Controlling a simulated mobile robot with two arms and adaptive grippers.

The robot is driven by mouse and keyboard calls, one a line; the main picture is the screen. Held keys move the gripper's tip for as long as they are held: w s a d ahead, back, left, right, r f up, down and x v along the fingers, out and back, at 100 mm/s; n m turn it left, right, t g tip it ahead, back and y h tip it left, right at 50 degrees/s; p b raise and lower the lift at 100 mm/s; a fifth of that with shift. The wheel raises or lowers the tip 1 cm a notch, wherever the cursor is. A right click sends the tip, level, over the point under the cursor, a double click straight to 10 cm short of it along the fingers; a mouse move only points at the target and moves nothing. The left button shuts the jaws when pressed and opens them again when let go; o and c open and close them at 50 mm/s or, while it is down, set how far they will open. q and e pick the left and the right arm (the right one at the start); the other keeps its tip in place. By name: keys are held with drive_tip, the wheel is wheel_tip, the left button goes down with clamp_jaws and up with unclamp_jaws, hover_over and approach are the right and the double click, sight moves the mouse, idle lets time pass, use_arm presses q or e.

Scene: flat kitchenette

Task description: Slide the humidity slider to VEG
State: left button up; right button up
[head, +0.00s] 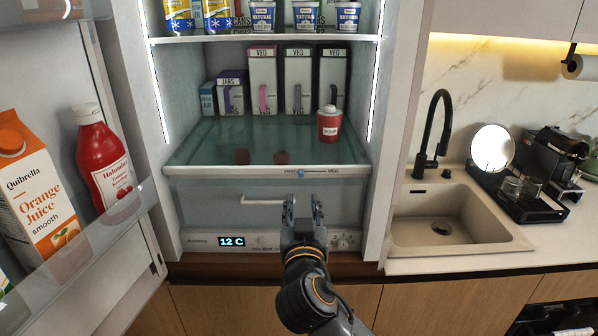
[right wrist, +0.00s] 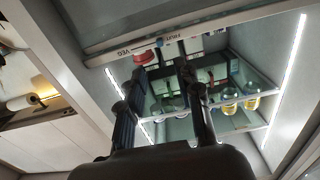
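The humidity slider (head: 299,173) is a small blue knob on the pale front strip of the glass shelf above the fridge drawer. In the head view the VEG label (head: 333,171) is to its right and another label, likely FRUIT, to its left. The knob sits between them, nearer the left label. In the right wrist view the slider (right wrist: 160,42) and VEG (right wrist: 124,50) show on the strip. My right gripper (head: 303,204) is open and empty, in front of the drawer and just below the slider in the picture, apart from it. My left gripper is out of view.
The open fridge door with juice carton (head: 38,190) and ketchup bottle (head: 104,165) is at left. A sink (head: 445,222) is at right.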

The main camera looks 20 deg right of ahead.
sight(302, 175)
drive_tip(key=p+x, duration=0.3)
drive_tip(key=x, duration=0.6)
drive_tip(key=shift+w+d+r, duration=0.1)
drive_tip(key=shift+w, duration=0.3)
drive_tip(key=shift+w+d, duration=0.15)
drive_tip(key=shift+w, duration=0.3)
clamp_jaws()
